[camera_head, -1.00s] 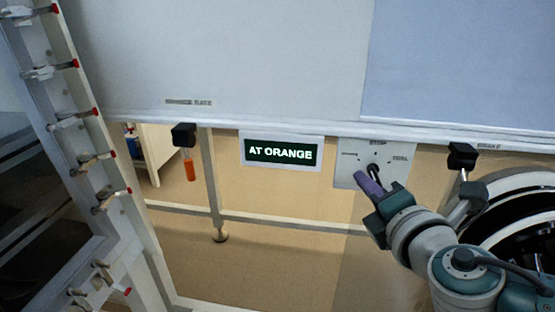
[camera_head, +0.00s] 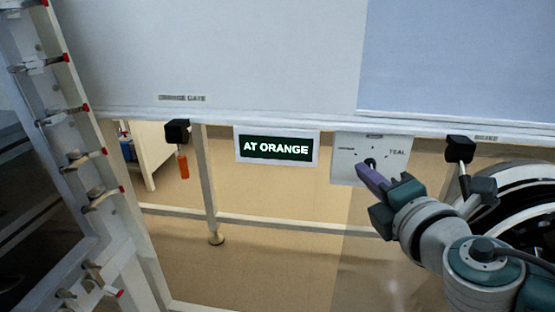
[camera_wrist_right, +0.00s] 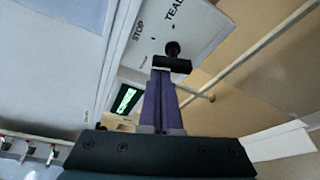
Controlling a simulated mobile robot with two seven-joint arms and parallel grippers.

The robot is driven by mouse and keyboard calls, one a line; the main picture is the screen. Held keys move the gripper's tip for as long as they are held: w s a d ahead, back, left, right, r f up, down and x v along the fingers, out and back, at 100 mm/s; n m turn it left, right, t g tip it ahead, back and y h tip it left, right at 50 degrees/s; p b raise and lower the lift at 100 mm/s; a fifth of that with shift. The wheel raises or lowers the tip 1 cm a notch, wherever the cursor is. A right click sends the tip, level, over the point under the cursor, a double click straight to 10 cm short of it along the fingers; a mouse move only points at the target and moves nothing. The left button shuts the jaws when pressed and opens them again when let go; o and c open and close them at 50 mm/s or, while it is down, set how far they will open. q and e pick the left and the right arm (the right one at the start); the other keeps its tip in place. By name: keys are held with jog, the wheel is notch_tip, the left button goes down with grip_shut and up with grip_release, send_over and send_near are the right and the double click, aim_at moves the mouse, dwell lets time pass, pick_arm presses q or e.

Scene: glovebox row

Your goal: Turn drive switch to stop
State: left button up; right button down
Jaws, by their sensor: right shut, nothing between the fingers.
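The drive switch is a dark knob (camera_head: 370,162) on a white plate (camera_head: 345,171) under the cabinet edge. In the right wrist view the knob (camera_wrist_right: 173,48) stands out from the plate (camera_wrist_right: 196,20), which reads STOP and TEAL. My right gripper (camera_head: 362,170) has purple fingers, closed together and empty. Their tips are at the knob, overlapping it in the head view. In the wrist view the fingertips (camera_wrist_right: 162,74) meet a short black bar at the knob; I cannot tell whether they touch. The switch's pointing direction is unclear. My left gripper is not in view.
A lit sign (camera_head: 276,149) reading AT ORANGE hangs left of the plate. A black block with an orange handle (camera_head: 182,165) hangs further left.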

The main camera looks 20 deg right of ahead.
jog(key=m+b, duration=0.2)
jog(key=b, duration=0.1)
jog(key=m+t+b, duration=0.1)
jog(key=m+b, duration=0.1)
jog(key=b, duration=0.2)
jog(key=shift+s+d, duration=0.15)
jog(key=shift+d, duration=0.25)
jog(key=shift+r, duration=0.1)
